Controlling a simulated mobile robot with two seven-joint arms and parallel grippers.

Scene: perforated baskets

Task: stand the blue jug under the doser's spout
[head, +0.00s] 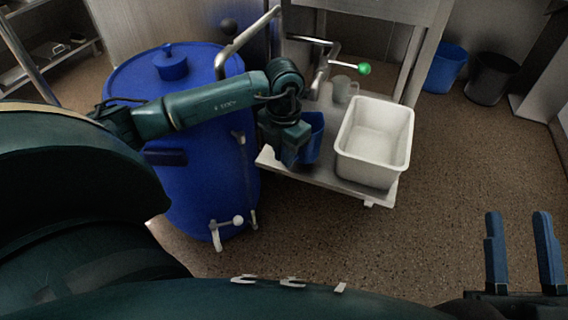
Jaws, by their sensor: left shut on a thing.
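The blue jug (315,138) is at the front left of the metal shelf, mostly hidden behind my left gripper (296,150). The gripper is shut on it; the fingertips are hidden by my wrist. I cannot tell whether the jug's base touches the shelf. The doser's metal spout (319,78), with a green-knobbed lever (364,68), is behind and slightly right of the jug. A grey-green cup (343,88) stands at the back of the shelf, close to the spout. My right gripper (519,225) is open and empty at the lower right, over the floor.
A white tub (374,142) fills the right of the metal shelf (346,186). A large blue drum (200,190) stands left of it, under my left arm. A bent metal pipe (245,38) rises behind. Blue (444,68) and black (490,78) bins stand at the back right.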

